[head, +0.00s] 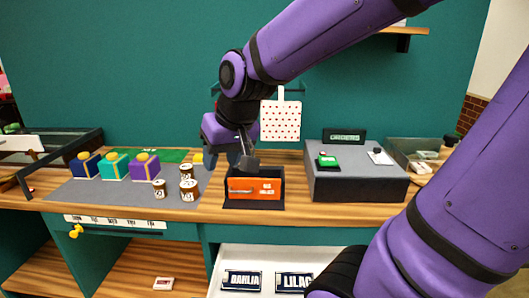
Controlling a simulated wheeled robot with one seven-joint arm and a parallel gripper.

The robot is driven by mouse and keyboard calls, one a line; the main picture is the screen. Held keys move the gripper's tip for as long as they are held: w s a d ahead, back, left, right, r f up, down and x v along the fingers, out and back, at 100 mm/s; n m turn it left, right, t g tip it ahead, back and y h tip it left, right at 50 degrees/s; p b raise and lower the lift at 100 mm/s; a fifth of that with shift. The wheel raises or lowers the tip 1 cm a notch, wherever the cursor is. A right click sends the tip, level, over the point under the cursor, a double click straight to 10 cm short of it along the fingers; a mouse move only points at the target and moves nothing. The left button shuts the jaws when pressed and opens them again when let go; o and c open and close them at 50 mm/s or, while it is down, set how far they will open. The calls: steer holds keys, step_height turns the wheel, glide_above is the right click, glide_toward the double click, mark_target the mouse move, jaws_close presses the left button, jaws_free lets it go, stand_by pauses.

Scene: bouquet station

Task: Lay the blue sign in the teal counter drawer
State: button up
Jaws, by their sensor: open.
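An open drawer (222,262) with a white inside sticks out under the teal counter; its front is out of view. Two dark blue signs with white lettering lie in it: one reads DAHLIA (242,281), the other LILAC (293,283), its right end hidden by my arm. I cannot tell which sign is the task's blue sign. My gripper (246,160) is open and points down over the back of a black holder (253,206) on the counter. I see nothing held in it. The holder carries an orange sign (254,188) with small white text.
A grey mat (115,193) at left holds several gift boxes and several cups. A grey block (352,185) with a green device and a card stands at right, before a dark sign (344,136). A dotted bag (281,121) hangs behind. A small box (164,284) lies on the lower shelf.

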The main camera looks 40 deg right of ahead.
steer(key=s+d+r+n+h, duration=0.1)
steer(key=s+r, duration=0.3)
steer(key=s, duration=0.7)
steer(key=shift+d+r+n+t, duration=0.15)
steer(key=shift+n+t, duration=0.15)
